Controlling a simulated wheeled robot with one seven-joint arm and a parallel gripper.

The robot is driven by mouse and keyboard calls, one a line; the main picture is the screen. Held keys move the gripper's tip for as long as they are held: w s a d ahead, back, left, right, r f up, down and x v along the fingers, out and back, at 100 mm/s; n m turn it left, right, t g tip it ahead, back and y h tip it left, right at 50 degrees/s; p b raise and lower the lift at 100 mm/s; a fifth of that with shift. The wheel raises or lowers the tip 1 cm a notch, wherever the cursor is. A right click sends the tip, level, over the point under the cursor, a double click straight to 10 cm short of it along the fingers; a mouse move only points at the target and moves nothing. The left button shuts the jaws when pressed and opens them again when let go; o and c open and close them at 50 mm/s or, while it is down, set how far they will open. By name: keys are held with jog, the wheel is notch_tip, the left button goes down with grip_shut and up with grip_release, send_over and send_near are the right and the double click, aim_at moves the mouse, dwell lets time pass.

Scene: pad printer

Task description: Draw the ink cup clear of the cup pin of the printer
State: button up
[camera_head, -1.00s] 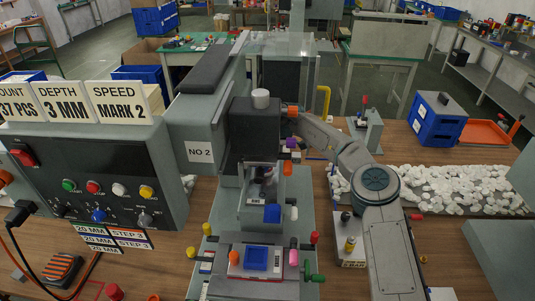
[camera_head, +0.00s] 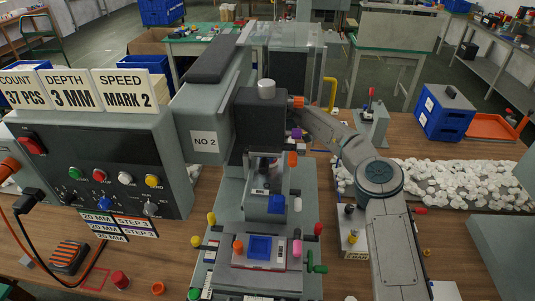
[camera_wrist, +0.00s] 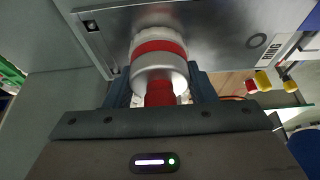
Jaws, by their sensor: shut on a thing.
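The ink cup (camera_wrist: 158,66) shows in the wrist view as a pale round body with a red band and a red knob-like end. My gripper (camera_wrist: 160,94) is shut on that red end, with a dark finger on each side. The cup's far end is against or close to a grey metal face of the printer (camera_wrist: 225,35); I cannot tell whether a gap is there. The cup pin is hidden. In the head view the printer (camera_head: 204,145), marked NO 2, stands in the middle. My arm reaches behind its dark head, which hides my gripper and the cup.
A control box (camera_head: 100,150) with buttons stands at the left. A blue crate (camera_head: 443,112), an orange tray (camera_head: 490,127) and a heap of white pieces (camera_head: 450,185) lie at the right. Coloured knobs surround the printer's front bed. A small grey stand (camera_head: 372,125) is behind my arm.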

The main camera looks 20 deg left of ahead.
jog(key=shift+r, duration=0.9)
